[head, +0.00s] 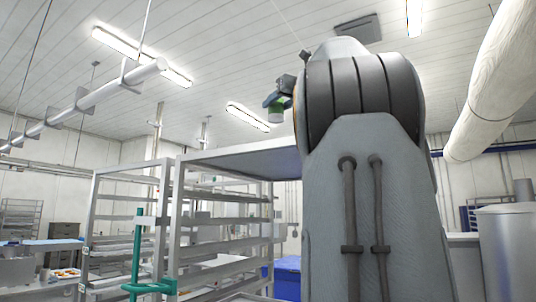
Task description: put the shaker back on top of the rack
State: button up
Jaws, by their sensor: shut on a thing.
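A metal rack (180,232) with several shelves stands left of my arm, and its flat grey top (245,158) runs back behind the arm. My gripper (275,100) shows small just left of my arm's large joint, higher in the picture than the rack's top. It is shut on a small green thing, which looks like the shaker (276,115). The shaker appears clear of the top, with a visible gap below it. My arm hides part of the gripper and the right part of the rack top.
A green upright stand (137,250) is in front of the rack. A blue bin (287,277) sits low behind the rack, beside my arm. A steel drum (507,255) stands at the right. A pipe (90,98) hangs overhead at the left.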

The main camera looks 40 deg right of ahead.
jog(key=shift+w, duration=0.15)
jog(key=shift+f+b, duration=0.65)
jog(key=shift+f, duration=4.35)
jog(key=shift+f, duration=0.1)
jog(key=o, duration=1.1)
jog(key=shift+b+v, duration=1.7)
jog(key=shift+v, duration=4.4)
